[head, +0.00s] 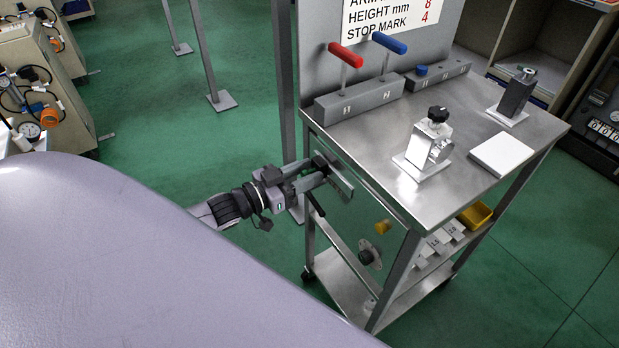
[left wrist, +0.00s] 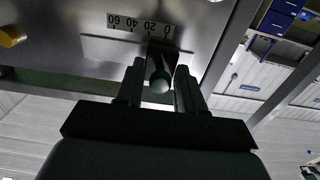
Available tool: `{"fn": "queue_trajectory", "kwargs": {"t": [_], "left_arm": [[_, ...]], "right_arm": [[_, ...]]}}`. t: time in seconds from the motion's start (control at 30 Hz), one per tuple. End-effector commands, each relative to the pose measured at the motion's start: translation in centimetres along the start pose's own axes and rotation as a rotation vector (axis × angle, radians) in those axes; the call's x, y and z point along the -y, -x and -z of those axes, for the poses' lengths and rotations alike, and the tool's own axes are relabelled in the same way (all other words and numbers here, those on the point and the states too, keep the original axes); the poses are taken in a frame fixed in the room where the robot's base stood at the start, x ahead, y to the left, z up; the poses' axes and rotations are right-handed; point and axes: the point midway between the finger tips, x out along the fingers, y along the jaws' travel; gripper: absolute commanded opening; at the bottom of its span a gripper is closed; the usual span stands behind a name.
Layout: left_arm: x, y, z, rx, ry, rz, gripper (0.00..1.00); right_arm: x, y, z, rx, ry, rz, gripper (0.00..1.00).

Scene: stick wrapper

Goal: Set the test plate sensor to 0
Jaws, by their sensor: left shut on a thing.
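The test plate (head: 375,215) is the grey panel on the near side of the metal cart. A slot and a white scale label (left wrist: 140,24) with numbers from 0 to 60 are on it in the left wrist view. The dark sensor slider (left wrist: 160,47) sits below the 0 and 20 end of the scale; its exact reading is unclear. My left gripper (left wrist: 160,88) is shut on the slider's rounded knob (left wrist: 160,75), with one finger on each side. In the head view my left gripper (head: 325,176) is at the plate's left part and hides the scale. My right gripper is not in view.
The cart top (head: 465,180) holds a red lever (head: 345,55), a blue lever (head: 389,44), a clamp block (head: 430,145) and a white plate (head: 502,154). A yellow knob (head: 383,227) and a round dark knob (head: 367,256) stick out right of my gripper.

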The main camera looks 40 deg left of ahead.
Motion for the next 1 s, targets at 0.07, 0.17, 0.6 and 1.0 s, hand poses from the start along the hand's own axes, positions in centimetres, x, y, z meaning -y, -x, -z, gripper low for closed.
{"fn": "queue_trajectory", "kwargs": {"t": [0.07, 0.17, 0.6, 1.0], "left_arm": [[0.6, 0.0, 0.0, 0.001, -0.002, 0.002, 0.00], [0.7, 0.0, 0.0, 0.001, -0.001, 0.004, 0.00], [0.6, 0.1, 0.0, 0.001, -0.001, 0.005, 0.48], [0.6, 4.0, -0.1, 0.005, -0.001, 0.004, 0.48]], "right_arm": [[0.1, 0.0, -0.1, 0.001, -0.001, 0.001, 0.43], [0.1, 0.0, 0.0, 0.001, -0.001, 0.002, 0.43], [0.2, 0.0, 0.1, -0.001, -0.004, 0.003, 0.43], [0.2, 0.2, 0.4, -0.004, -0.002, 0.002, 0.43]]}}
